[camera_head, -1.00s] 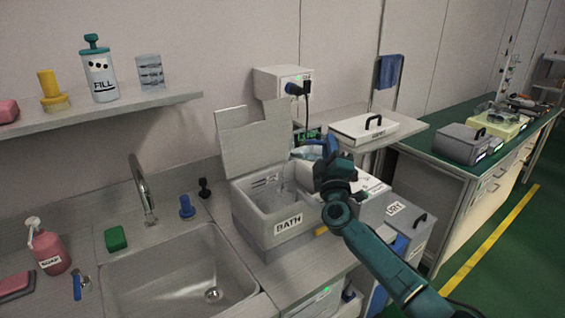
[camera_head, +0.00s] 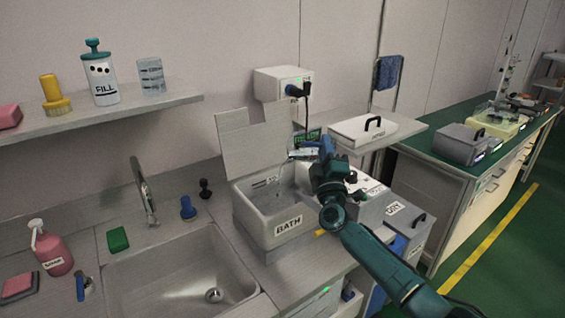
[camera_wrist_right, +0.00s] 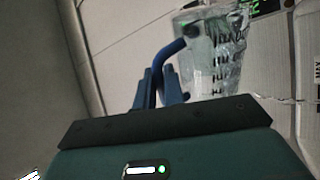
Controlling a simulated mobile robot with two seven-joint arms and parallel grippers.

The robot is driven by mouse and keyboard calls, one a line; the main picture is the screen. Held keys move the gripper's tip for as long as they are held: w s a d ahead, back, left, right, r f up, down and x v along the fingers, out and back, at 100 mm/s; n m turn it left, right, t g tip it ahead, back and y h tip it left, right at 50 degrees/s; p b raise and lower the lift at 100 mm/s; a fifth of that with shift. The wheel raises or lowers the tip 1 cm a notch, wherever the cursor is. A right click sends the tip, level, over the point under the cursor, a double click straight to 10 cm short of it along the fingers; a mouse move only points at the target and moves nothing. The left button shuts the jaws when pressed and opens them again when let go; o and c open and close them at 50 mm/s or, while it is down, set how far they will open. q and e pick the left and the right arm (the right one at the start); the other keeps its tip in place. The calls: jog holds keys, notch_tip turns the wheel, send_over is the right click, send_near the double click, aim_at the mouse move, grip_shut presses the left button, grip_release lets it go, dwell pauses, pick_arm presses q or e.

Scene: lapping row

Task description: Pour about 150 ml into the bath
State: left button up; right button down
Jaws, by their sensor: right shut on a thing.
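The bath (camera_head: 262,232) is a grey open box labelled BATH, with its lid (camera_head: 255,140) standing up behind it. My right gripper (camera_head: 327,150) is above the bath's right part, shut on the blue handle of a clear measuring jug (camera_head: 302,154). In the head view the jug is tilted left over the bath, partly hidden by the gripper. A thin pale streak runs down from it toward the bath. In the right wrist view the gripper (camera_wrist_right: 163,85) holds the handle of the jug (camera_wrist_right: 213,55), which has dark graduations and clear liquid. My left gripper is out of view.
A sink (camera_head: 185,275) with a tap (camera_head: 145,190) lies left of the bath. A wall box (camera_head: 283,83) with a plug and cable is behind. A white lidded box (camera_head: 362,130) sits on a side shelf, and a DRY-labelled unit (camera_head: 405,220) stands right.

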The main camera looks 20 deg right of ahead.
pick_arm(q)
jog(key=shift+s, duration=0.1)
pick_arm(e)
jog(key=shift+a+r, duration=0.1)
jog(key=shift+r, duration=0.1)
pick_arm(q)
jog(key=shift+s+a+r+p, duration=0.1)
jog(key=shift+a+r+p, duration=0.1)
jog(key=shift+p, duration=0.4)
pick_arm(e)
jog(key=shift+a+r+n+y, duration=0.15)
jog(key=shift+a+n+y, duration=0.15)
jog(key=shift+n+y, duration=0.15)
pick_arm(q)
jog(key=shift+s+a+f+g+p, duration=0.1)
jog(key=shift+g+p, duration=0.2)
pick_arm(e)
jog(key=shift+a+r+n, duration=0.1)
jog(key=shift+a+n, duration=0.05)
jog(key=shift+n, duration=0.2)
jog(key=shift+t, duration=0.3)
jog(key=shift+a+r+n+p, duration=0.1)
jog(key=shift+n+p, duration=0.2)
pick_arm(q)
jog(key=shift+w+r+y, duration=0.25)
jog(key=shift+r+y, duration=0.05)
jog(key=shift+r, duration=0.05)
pick_arm(e)
jog(key=shift+w+y, duration=0.1)
jog(key=shift+y, duration=0.25)
